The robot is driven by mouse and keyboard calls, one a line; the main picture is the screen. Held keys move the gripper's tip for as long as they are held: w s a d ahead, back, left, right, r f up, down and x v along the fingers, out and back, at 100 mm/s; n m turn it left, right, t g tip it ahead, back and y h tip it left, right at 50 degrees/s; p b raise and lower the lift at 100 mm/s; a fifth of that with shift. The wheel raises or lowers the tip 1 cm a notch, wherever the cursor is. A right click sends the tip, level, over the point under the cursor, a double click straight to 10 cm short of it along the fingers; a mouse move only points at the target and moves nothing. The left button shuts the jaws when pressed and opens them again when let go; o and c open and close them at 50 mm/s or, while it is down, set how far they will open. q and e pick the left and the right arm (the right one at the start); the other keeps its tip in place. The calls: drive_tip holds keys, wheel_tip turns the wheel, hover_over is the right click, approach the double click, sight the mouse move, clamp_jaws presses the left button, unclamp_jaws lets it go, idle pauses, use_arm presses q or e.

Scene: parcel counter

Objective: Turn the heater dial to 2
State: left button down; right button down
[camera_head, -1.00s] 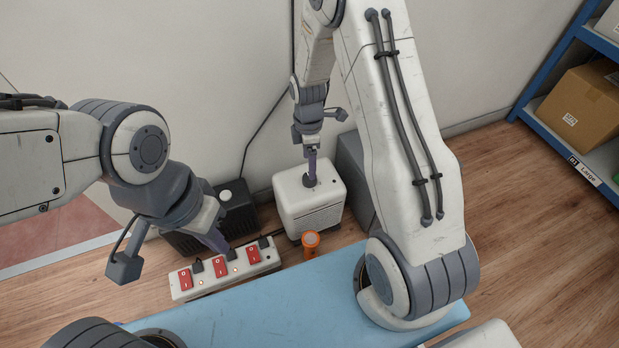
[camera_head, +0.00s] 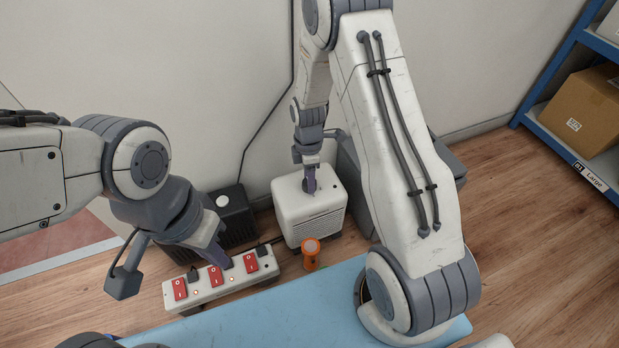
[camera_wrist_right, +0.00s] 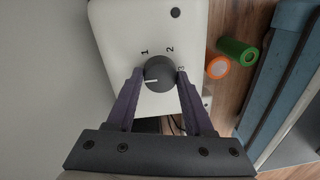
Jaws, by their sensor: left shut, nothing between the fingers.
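The heater is a white box (camera_head: 310,218) on the floor-side surface beyond the blue mat; it also fills the top of the right wrist view (camera_wrist_right: 115,25). Its dark round dial (camera_wrist_right: 160,74) has a white pointer line aimed left in that view, away from the printed 1, 2 and 3. My right gripper (camera_wrist_right: 160,78) has one finger on each side of the dial; whether they press on it I cannot tell. In the head view the right gripper (camera_head: 310,190) hides the dial. My left gripper (camera_head: 226,264) is shut and empty, over the power strip (camera_head: 206,293).
The power strip has red switches and small orange lights. A black box (camera_head: 232,215) is left of the heater. A shelf with a carton (camera_head: 580,110) is at right.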

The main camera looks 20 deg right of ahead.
drive_tip(key=shift+r+m+p, duration=0.2)
drive_tip(key=shift+m+p, duration=0.5)
drive_tip(key=shift+p, duration=0.4)
drive_tip(key=m+p, duration=0.3)
drive_tip(key=shift+d+m+p, duration=0.1)
drive_tip(key=shift+m+p, duration=0.2)
drive_tip(key=shift+p, duration=0.05)
drive_tip(key=m+p, duration=0.2)
drive_tip(key=shift+s+m, duration=0.1)
drive_tip(key=shift+m, duration=0.2)
drive_tip(key=m+p, duration=0.1)
drive_tip(key=m, duration=0.1)
drive_tip(key=shift+m, duration=0.4)
drive_tip(key=m+p, duration=0.1)
drive_tip(key=m, duration=0.1)
drive_tip(key=shift+f+m+y, duration=0.15)
drive_tip(key=shift+m+y, duration=0.15)
drive_tip(key=m, duration=0.2)
drive_tip(key=shift+m+t+p, duration=0.3)
drive_tip(key=shift+m, duration=0.1)
drive_tip(key=m, duration=0.3)
drive_tip(key=shift+s+m, duration=0.1)
drive_tip(key=shift+m, duration=2)
